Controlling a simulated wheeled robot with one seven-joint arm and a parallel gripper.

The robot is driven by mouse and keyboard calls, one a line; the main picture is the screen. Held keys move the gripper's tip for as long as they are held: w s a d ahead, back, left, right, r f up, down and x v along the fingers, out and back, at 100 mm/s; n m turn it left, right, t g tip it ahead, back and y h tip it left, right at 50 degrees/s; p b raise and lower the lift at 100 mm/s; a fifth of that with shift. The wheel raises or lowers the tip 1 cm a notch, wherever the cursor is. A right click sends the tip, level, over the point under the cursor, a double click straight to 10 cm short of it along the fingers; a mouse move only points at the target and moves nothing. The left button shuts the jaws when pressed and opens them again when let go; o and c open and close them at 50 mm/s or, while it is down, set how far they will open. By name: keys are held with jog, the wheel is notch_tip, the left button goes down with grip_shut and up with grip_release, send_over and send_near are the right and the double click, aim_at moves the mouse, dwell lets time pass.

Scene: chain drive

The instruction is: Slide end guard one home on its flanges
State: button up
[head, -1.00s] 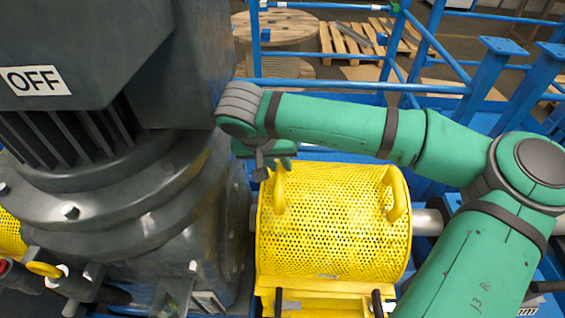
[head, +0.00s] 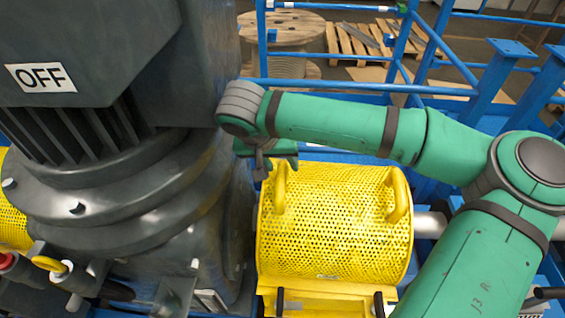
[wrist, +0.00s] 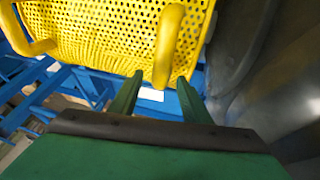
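The end guard (head: 335,225) is a yellow perforated half-cylinder cover with two loop handles. It sits over a grey shaft (head: 430,225), above a yellow flanged base (head: 330,300). Whether its edges are fully seated on the flanges cannot be told. My gripper (head: 262,172) is at the guard's left handle (head: 280,187), partly hidden by my wrist in the head view. In the wrist view, my gripper (wrist: 160,78) has its two green fingers apart, and the near end of that handle (wrist: 168,48) shows in the gap between them, with space on both sides.
A large grey motor housing (head: 80,180) marked OFF stands close to the left of the guard. Blue rails (head: 360,87) run behind. Black upright pieces (head: 379,304) stand at the base's front. A wooden spool (head: 285,30) and pallets (head: 360,40) lie farther back.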

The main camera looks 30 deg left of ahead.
jog(key=shift+s+a, duration=0.2)
jog(key=shift+a, duration=0.1)
jog(key=r, duration=0.4)
jog(key=shift+s+d, duration=0.1)
jog(key=shift+d, duration=0.15)
jog(key=s+d+r, duration=0.5)
jog(key=s+r, duration=0.4)
jog(key=s, duration=0.3)
jog(key=shift+d, duration=0.2)
jog(key=shift+s, duration=0.1)
